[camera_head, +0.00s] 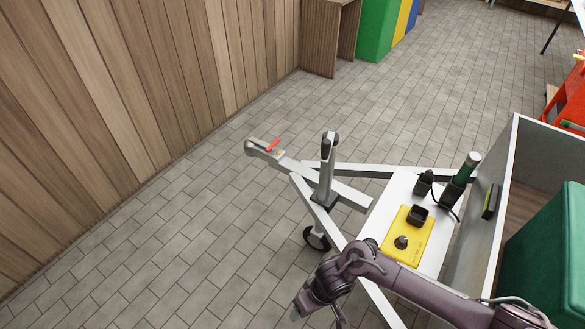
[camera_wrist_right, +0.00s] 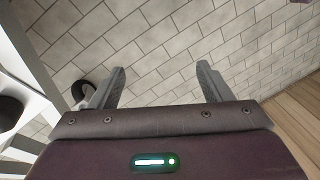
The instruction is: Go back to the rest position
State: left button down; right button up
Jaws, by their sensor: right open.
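My right arm comes in from the lower right in the head view. Its gripper (camera_head: 319,316) hangs at the bottom edge, pointing down, beside the frame of a grey trailer (camera_head: 345,170). In the right wrist view the two fingers of my right gripper (camera_wrist_right: 160,82) are spread apart with only tiled floor seen between them. The gripper is open and empty. My left gripper is in neither view.
A green container (camera_head: 550,255) stands in the trailer box. A wooden wall (camera_head: 110,90) runs along the left. Tiled floor (camera_head: 220,200) between wall and trailer is clear.

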jog(key=s+d+f+m+t+y+p, duration=0.1)
jog(key=d+f+m+p, duration=0.1)
jog(key=f, duration=0.4)
jog(key=s+d+f+m+t+y+p, duration=0.1)
jog(key=d+f, duration=0.2)
jog(key=f, duration=0.3)
pick_arm(q)
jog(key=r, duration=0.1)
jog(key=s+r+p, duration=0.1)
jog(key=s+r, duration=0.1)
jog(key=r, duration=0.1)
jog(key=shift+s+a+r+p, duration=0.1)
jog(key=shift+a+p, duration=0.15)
jog(key=shift+p, duration=0.1)
pick_arm(e)
jog(key=s+d+f+h, duration=0.1)
jog(key=s+d+f, duration=0.2)
jog(key=s, duration=0.4)
jog(key=s+d+f+h, duration=0.2)
jog(key=s+d+f, duration=0.1)
jog(key=s+d, duration=0.3)
jog(key=s+d+f+h, duration=0.1)
jog(key=s+d+f, duration=0.2)
jog(key=s, duration=0.7)
jog(key=shift+d+m+g+h, duration=0.3)
jog(key=shift+d, duration=0.4)
